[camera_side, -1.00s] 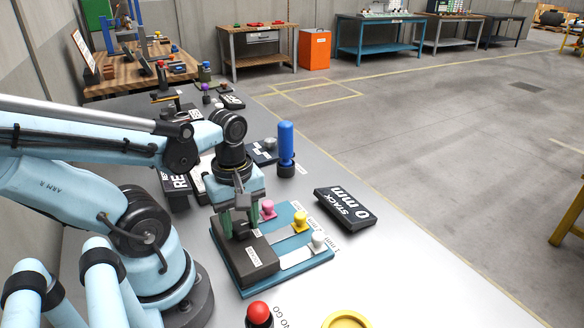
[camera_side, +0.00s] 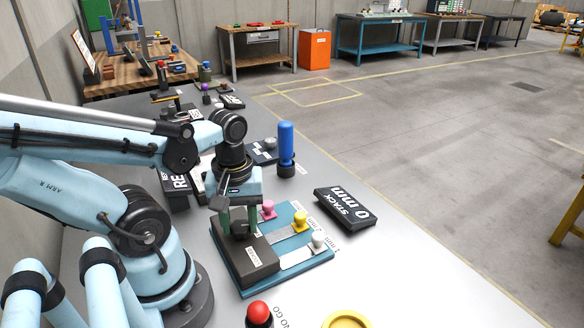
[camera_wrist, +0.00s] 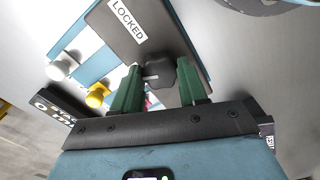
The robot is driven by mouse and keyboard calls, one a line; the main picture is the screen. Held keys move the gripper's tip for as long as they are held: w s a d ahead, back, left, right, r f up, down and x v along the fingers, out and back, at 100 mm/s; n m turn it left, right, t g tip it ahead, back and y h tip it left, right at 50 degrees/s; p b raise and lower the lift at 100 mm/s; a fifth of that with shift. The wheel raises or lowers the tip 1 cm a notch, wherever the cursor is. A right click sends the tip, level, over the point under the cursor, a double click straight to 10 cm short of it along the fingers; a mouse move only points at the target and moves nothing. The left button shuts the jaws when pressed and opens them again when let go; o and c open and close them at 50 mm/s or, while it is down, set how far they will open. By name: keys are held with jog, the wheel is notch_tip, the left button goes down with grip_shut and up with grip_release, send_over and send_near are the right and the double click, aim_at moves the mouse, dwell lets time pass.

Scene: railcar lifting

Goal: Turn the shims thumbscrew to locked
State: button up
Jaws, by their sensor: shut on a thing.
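The shims thumbscrew (camera_wrist: 159,74) is a dark knob on the dark block (camera_side: 252,262) of the blue shim plate (camera_side: 305,265). My gripper (camera_side: 238,225) points down over it, and its green fingers are shut on the knob, one on each side. The wrist view also shows my gripper (camera_wrist: 160,92) around it. A white label reading LOCKED (camera_wrist: 127,20) lies on the block beside the knob. Pink (camera_side: 268,208), yellow (camera_side: 300,221) and white (camera_side: 318,239) knobs stand on the shim strips to the right. The knob is partly hidden by the fingers.
A black display reading STACK 0 mm (camera_side: 346,206) lies right of the plate. A blue-handled post (camera_side: 286,145) stands behind it. A red button (camera_side: 259,313) and a yellow ring (camera_side: 346,320) are in front. The bench is clear at front right.

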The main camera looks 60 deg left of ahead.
aim_at(240, 226)
jog(key=m, duration=0.6)
jog(key=shift+m, duration=0.3)
jog(key=m, duration=0.6)
jog(key=shift+m, duration=0.3)
jog(key=o, duration=1.1)
jog(key=shift+c, duration=0.2)
jog(key=shift+r, duration=0.1)
notch_tip(240, 226, up, 12)
